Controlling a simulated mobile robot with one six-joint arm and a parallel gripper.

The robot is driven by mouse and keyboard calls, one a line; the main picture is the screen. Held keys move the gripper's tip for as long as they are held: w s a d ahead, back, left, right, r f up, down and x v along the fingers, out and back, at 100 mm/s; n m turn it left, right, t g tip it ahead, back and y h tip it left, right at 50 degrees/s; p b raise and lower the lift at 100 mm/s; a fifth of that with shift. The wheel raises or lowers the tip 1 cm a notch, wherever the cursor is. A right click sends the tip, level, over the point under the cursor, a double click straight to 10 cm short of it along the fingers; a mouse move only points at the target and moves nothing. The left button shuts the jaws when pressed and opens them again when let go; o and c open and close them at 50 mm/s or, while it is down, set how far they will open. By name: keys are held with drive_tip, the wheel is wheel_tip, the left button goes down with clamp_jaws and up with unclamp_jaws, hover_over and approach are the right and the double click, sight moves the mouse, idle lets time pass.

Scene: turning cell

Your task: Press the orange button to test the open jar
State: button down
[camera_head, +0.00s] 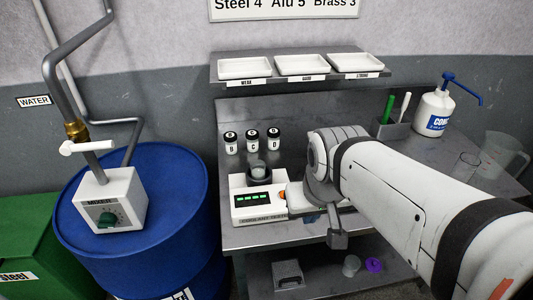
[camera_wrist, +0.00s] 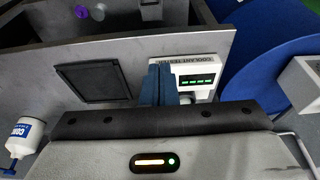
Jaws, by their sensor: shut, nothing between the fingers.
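The white coolant tester (camera_head: 259,217) stands on the grey bench, with a lit green display. It also shows in the wrist view (camera_wrist: 207,68), just right of my fingers. An open jar (camera_head: 259,169) sits at the back of the tester in the head view. My gripper (camera_wrist: 160,78) is shut and empty, its blue-grey fingers at the tester's edge in the wrist view. I cannot tell whether they touch it. In the head view my arm covers the tester's right side.
Black-lidded jars B (camera_head: 231,143), C (camera_head: 252,141) and D (camera_head: 273,139) stand behind the tester. Three white trays (camera_head: 302,65) sit on the shelf above. A blue drum (camera_head: 190,215) with a mixer box (camera_head: 110,200) stands left. A pump bottle (camera_head: 434,113) stands at the back right.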

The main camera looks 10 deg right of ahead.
drive_tip(key=w+d+n+g+h+p, duration=0.1)
drive_tip(key=w+d+n+h, duration=0.1)
drive_tip(key=w+d+n, duration=0.15)
drive_tip(key=n+t+h+p, duration=0.25)
drive_tip(key=n+h, duration=0.35)
drive_tip(key=n, duration=0.7)
hover_over(281, 196)
drive_tip(key=shift+m+t, duration=0.25)
wheel_tip(281, 196, down, 5)
drive_tip(key=shift+f, duration=0.1)
wheel_tip(281, 196, down, 8)
drive_tip(key=b, duration=0.6)
drive_tip(key=shift+f+b, duration=0.35)
drive_tip(key=shift+b, duration=0.25)
drive_tip(key=shift+f, duration=0.1)
drive_tip(key=shift+f+b, duration=0.3)
drive_tip(key=shift+b, duration=0.25)
